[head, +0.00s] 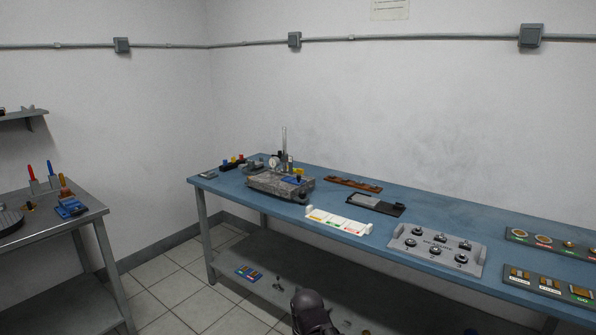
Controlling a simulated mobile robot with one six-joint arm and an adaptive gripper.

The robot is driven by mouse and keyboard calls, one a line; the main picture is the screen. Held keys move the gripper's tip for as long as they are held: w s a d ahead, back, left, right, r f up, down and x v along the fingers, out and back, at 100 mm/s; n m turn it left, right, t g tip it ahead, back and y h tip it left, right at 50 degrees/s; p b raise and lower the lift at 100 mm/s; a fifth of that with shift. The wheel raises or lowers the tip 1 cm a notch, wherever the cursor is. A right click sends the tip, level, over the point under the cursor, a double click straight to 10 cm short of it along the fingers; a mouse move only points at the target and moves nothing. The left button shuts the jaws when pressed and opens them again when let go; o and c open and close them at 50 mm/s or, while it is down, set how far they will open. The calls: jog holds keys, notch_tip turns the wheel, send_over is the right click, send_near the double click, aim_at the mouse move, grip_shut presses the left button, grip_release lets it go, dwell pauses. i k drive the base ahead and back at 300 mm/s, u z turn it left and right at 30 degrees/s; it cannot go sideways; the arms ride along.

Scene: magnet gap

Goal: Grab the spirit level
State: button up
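A long, narrow brown bar (352,183) lies flat near the back edge of the blue bench, right of a grey block. It may be the spirit level, but it is too small for me to make out a vial. A dark tray with a grey piece (375,205) lies just in front of it. A dark rounded part of my arm shows at the bottom centre, in front of the bench and well short of the bar. My gripper's fingers are not visible.
The blue bench (320,222) also carries a grey block with a dial gauge (270,186), a white colour-marked strip (338,220), a grey panel with knobs (437,248) and dark trays at right. A second table (85,215) stands left, with tiled floor between.

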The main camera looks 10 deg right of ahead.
aim_at(300, 170)
jog(key=i, duration=0.95)
jog(key=u, duration=0.05)
